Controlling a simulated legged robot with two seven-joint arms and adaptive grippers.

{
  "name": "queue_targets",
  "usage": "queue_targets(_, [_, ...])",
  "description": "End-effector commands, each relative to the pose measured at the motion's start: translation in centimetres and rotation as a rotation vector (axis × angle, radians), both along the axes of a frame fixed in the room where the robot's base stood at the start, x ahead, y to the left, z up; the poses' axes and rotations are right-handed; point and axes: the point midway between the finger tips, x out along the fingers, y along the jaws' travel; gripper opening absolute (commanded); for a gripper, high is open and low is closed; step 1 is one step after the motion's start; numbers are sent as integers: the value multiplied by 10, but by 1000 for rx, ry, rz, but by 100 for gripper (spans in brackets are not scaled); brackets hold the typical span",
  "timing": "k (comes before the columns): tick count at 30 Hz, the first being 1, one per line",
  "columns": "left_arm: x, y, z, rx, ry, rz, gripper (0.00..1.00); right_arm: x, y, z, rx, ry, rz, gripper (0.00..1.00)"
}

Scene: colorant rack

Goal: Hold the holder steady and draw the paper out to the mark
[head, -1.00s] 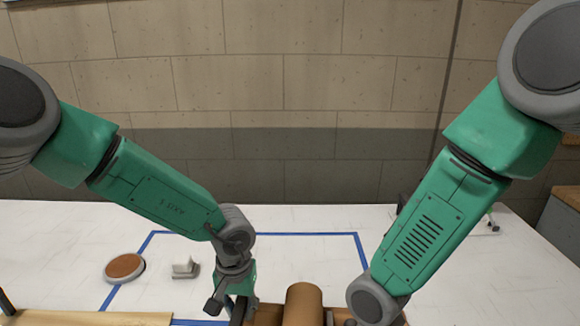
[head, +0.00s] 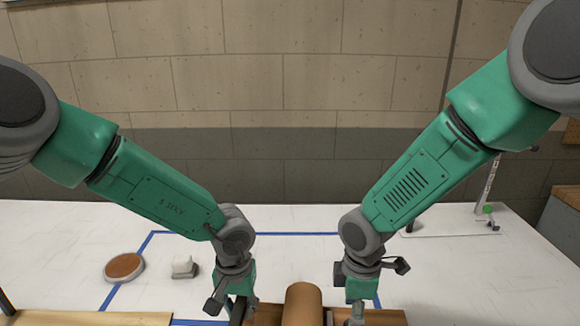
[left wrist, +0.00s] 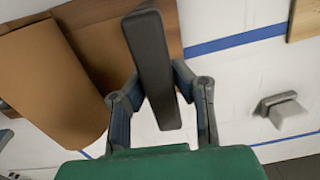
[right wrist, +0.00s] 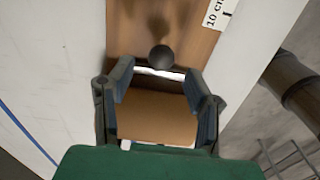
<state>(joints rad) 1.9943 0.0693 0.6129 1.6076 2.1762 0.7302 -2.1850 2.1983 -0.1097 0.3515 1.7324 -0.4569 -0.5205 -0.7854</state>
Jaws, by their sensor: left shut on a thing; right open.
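The brown paper roll (head: 303,305) sits in its holder on a wooden board (head: 384,317) at the bottom of the head view. My left gripper (head: 238,310) is left of the roll. In the left wrist view it is shut on a dark upright bar of the holder (left wrist: 153,70), beside the roll (left wrist: 55,80). My right gripper (head: 358,312) is right of the roll, pointing down. In the right wrist view it is open, with brown paper (right wrist: 157,115) showing between its fingers; I cannot tell whether they touch it. A "10 cm" label (right wrist: 217,14) lies on the board.
Blue tape (head: 296,234) outlines an area on the white table. A round brown-topped disc (head: 124,267) and a small white-and-grey block (head: 185,267) stand at left. A light wooden board (head: 95,319) lies front left. A thin stand (head: 487,190) is at back right.

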Motion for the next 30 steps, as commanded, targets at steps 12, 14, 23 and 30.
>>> queue_targets(12, [0,0,0,0,1,0,0,-1,0,-49,-1,2,1,45])
queue_targets(14, [0,0,0,0,1,0,0,-1,0,-52,-1,2,1,45])
queue_targets(23, [0,0,0,0,0,0,0,-1,0,-54,0,0,1,45])
queue_targets(30, [0,0,0,0,0,0,0,-1,0,-54,0,1,1,0])
